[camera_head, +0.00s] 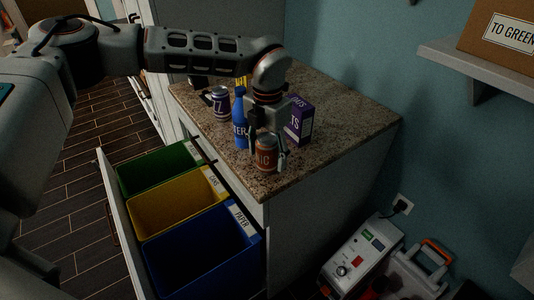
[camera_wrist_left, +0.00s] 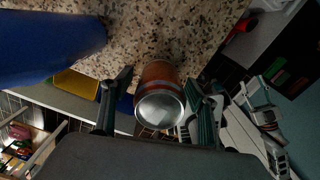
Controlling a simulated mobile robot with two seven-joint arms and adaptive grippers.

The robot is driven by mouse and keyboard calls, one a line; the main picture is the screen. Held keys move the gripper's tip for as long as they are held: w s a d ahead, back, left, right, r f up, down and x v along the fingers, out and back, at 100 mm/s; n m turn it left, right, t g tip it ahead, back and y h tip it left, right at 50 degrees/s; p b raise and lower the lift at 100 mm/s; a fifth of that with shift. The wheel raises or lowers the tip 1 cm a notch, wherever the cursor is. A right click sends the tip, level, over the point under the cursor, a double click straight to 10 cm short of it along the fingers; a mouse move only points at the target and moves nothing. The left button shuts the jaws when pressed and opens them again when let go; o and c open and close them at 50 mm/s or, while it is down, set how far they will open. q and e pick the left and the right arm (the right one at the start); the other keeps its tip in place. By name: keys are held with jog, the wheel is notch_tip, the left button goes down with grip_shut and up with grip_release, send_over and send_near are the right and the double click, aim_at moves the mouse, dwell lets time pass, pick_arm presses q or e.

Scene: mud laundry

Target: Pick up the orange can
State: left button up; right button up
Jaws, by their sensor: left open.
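The orange can (camera_head: 265,152) stands upright near the front corner of the granite counter. My left gripper (camera_head: 268,160) comes down over it from above, its fingers on either side of the can. In the left wrist view the can (camera_wrist_left: 158,98) shows its silver end and orange-brown side between the two fingers of my left gripper (camera_wrist_left: 158,115). The fingers are open, with a gap visible at least on the left side of the can. Whether the right finger touches it I cannot tell. My right gripper is in neither view.
A blue bottle (camera_head: 240,122) stands close left of the can, a purple box (camera_head: 298,120) behind right, and a purple can (camera_head: 221,104) farther back on the counter (camera_head: 345,122). Below is an open drawer with green (camera_head: 135,176), yellow (camera_head: 152,212) and blue (camera_head: 185,258) bins.

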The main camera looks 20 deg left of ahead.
pick_arm(q)
jog(key=c, duration=0.9)
jog(key=shift+o, duration=0.2)
jog(key=shift+r, duration=0.2)
